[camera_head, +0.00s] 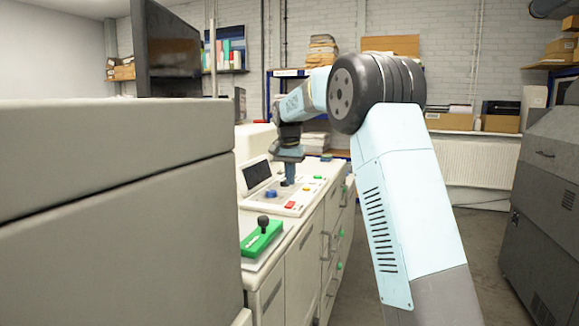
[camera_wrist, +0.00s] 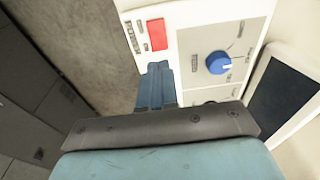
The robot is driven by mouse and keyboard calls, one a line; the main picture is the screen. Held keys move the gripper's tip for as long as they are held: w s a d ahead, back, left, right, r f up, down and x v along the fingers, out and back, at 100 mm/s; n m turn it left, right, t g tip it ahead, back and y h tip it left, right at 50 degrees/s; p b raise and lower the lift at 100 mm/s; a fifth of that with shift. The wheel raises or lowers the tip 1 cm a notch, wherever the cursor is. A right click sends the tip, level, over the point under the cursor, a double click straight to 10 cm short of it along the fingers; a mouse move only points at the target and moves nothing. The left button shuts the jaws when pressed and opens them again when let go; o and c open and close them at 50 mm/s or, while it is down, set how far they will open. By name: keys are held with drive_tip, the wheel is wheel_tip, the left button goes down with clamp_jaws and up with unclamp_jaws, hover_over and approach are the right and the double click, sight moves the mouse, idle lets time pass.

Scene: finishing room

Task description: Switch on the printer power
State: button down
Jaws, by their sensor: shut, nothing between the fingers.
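A pale control panel (camera_head: 312,190) lies on top of the cream machine, with a blue rotary knob (camera_head: 271,193) and a red button (camera_head: 290,205). In the wrist view the blue knob (camera_wrist: 219,64) has a white pointer mark, and the red rectangular button (camera_wrist: 156,34) is left of it. My gripper (camera_head: 290,181) is shut and empty, pointing down over the panel. In the wrist view my gripper's fingertips (camera_wrist: 158,68) appear near the panel's edge, below the red button. Whether they touch the panel cannot be told.
A dark screen (camera_head: 257,174) stands beside the panel. A green block with a black ball lever (camera_head: 262,238) is nearer. A large grey cabinet (camera_head: 120,210) fills the left foreground. A dark grey machine (camera_head: 545,190) stands right, across open floor (camera_head: 465,235).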

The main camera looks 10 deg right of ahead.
sight(291, 201)
drive_tip(key=f, duration=0.6)
drive_tip(key=shift+w+d+f, duration=0.1)
drive_tip(key=shift+w+d, duration=0.1)
drive_tip(key=shift+w, duration=0.1)
drive_tip(key=shift+a+f, duration=0.15)
drive_tip(key=shift+d, duration=0.25)
drive_tip(key=shift+f, duration=0.1)
